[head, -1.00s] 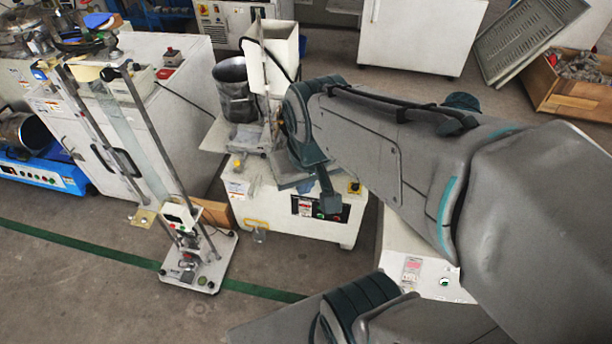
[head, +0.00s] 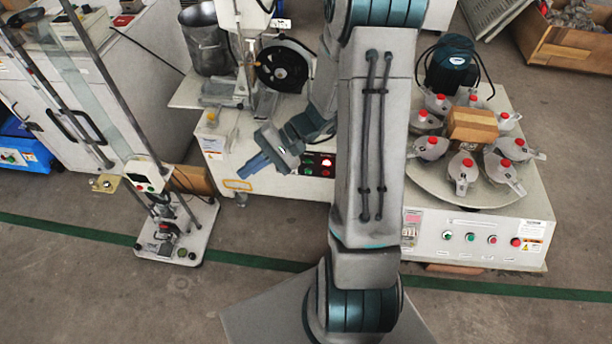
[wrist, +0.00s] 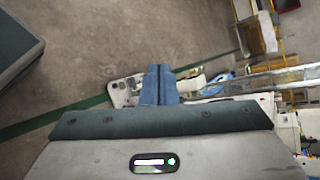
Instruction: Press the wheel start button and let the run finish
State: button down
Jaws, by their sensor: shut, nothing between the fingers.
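A white machine with a black wheel (head: 282,66) stands at the middle back in the head view. Its dark button panel (head: 318,164) has small red and green buttons on the front face, just left of my arm; labels are too small to read. My gripper (head: 248,168) is in front of this machine, left of the panel and apart from it, with its blue fingers pointing down and left. In the wrist view the fingers (wrist: 158,84) are together and empty, against floor and the slim stand. The button panel is not discernible in the wrist view.
At right, a turntable machine (head: 480,235) carries several red-knobbed pieces and has its own row of green and red buttons. A slim stand (head: 178,235) with posts is at left. A metal pot (head: 205,45) sits behind. Floor (head: 110,295) in front is clear.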

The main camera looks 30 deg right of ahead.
aim_at(308, 171)
jog(key=w+d+f+m+t+h+b, duration=0.2)
jog(key=d+f+m+t+h+b, duration=0.1)
jog(key=f, duration=1)
jog(key=w+d+f+m+t+h+b, duration=0.3)
jog(key=d+f+m+t+b, duration=0.3)
jog(key=f, duration=0.7)
jog(key=w+d+f+m+t+h+b, duration=0.3)
jog(key=d+f+m+t+b, duration=0.2)
jog(key=f, duration=0.9)
jog(key=d+m+t, duration=0.2)
jog(key=d+m, duration=0.1)
jog(key=d, duration=0.1)
jog(key=shift+d, duration=0.2)
jog(key=shift+f+b, duration=0.1)
jog(key=shift+b, duration=0.2)
jog(key=w+d+b, duration=0.2)
jog(key=w+d, duration=0.3)
jog(key=w, duration=0.2)
jog(key=shift+w, duration=0.2)
jog(key=shift+w, duration=0.1)
jog(key=shift+w+d, duration=0.15)
jog(key=shift+w, duration=0.1)
